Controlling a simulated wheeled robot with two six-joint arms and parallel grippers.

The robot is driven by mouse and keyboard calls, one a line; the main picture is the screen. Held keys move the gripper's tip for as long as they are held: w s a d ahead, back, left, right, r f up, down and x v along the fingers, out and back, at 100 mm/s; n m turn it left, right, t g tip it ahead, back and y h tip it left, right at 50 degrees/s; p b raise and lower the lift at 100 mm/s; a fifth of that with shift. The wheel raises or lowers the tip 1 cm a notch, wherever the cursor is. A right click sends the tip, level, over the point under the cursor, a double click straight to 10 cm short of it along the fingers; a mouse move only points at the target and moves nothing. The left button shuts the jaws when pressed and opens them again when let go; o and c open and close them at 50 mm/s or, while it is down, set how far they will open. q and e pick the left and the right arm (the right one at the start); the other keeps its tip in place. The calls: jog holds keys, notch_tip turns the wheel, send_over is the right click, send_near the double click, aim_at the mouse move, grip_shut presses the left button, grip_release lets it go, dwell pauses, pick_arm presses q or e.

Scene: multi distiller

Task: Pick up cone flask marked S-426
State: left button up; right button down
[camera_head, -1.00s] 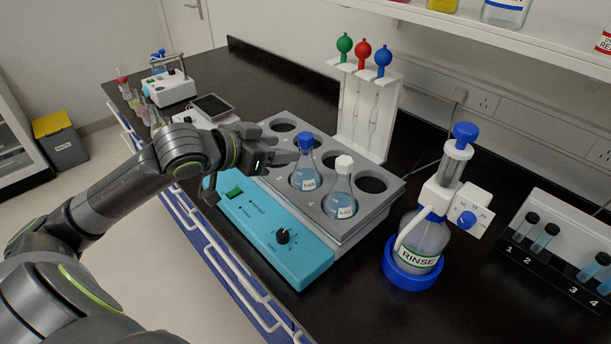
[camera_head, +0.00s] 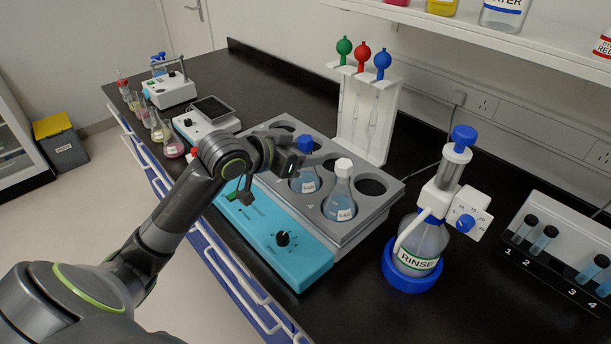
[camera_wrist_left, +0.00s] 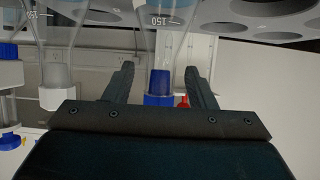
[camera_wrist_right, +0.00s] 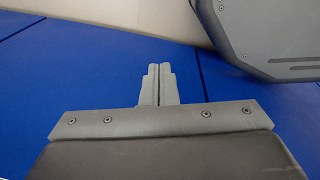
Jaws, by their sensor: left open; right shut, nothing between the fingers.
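A cone flask with a blue cap (camera_head: 304,182) and one with a white cap (camera_head: 341,196) stand in holes of the grey rack on the turquoise device. Their labels are too small for me to read surely. My left gripper (camera_head: 302,160) is at the blue-capped flask's neck and partly hides it. In the left wrist view, which looks upside down, its fingers (camera_wrist_left: 159,72) are open with the blue cap (camera_wrist_left: 159,86) between them, with gaps at both sides. The white cap (camera_wrist_left: 55,92) is outside the fingers. My right gripper (camera_wrist_right: 159,80) is shut and empty.
A pipette stand (camera_head: 366,115) with green, red and blue bulbs stands behind the rack. A RINSE dispenser bottle (camera_head: 420,245) is to the right, then a tube rack (camera_head: 560,255). Small flasks and devices stand at the far left. Bare black bench lies between the rack and dispenser.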

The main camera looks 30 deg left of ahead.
pick_arm(q)
jog(key=shift+w+d+f, duration=0.1)
jog(key=shift+w+f, duration=0.1)
jog(key=shift+w, duration=0.15)
grip_shut()
dwell(0.3)
